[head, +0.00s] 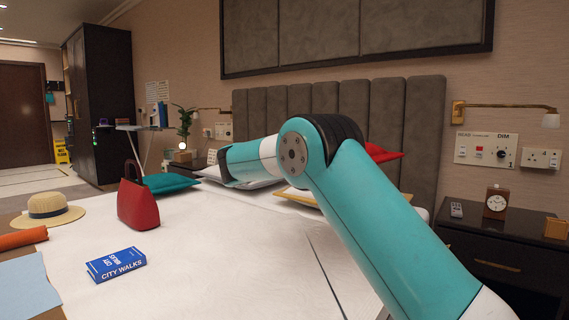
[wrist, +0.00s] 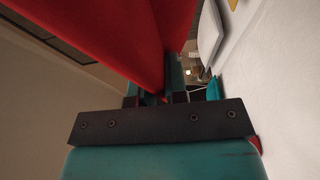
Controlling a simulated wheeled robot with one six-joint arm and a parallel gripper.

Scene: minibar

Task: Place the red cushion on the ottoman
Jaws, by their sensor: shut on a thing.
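The red cushion (wrist: 120,38) fills the upper left and middle of the wrist view. My gripper (wrist: 168,97) is shut on its lower edge, and the cushion rises from between the fingers. In the head view a pointed red corner, likely the same cushion (head: 384,152), shows in front of the headboard, right of my arm's elbow. The rest of it and my gripper are hidden behind my arm in that view. I see no ottoman in either view.
A nightstand (head: 490,265) with a clock (head: 496,202) stands at right. Floor (head: 45,174) shows at far left.

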